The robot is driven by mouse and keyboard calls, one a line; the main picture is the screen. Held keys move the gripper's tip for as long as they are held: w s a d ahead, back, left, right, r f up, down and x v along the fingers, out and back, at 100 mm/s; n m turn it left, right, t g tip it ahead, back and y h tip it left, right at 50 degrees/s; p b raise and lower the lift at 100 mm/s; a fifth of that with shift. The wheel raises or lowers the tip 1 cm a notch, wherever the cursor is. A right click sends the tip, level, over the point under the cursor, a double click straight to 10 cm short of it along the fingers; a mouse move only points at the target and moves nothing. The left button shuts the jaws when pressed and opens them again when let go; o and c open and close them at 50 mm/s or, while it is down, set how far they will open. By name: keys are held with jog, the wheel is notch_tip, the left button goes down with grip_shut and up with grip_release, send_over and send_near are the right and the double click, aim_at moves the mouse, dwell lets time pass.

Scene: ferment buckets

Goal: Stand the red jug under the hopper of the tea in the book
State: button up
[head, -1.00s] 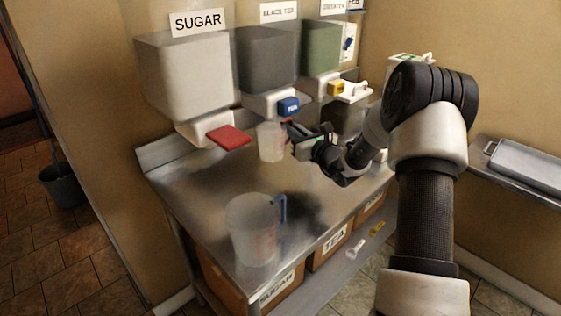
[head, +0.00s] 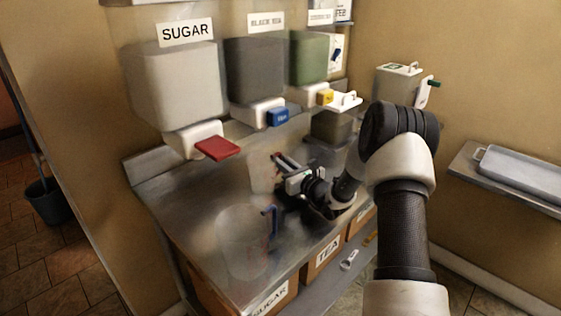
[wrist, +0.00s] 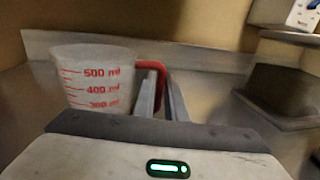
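The red jug, a clear measuring cup with a red handle, is in the head view (head: 263,174) over the steel counter, below and in front of the black tea hopper (head: 256,68). The wrist view shows the jug (wrist: 92,80) upright with red millilitre marks, and its red handle between my fingers. My gripper (head: 285,161) is closed on that handle. I cannot tell whether the jug's base touches the counter. The sugar hopper (head: 175,85) with a red lever and the green tea hopper (head: 309,58) with a yellow lever flank the black tea hopper, whose lever is blue.
A clear jug with a blue handle (head: 243,241) stands on the front of the counter (head: 185,225). A dark container (head: 331,128) stands at the back right. A poster (head: 335,52) hangs on the wall; its writing is too small to read. Boxes sit below the counter.

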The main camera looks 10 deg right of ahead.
jog(key=o, duration=0.3)
jog(key=shift+r, duration=0.2)
jog(key=v, duration=1.2)
jog(key=shift+p, duration=0.4)
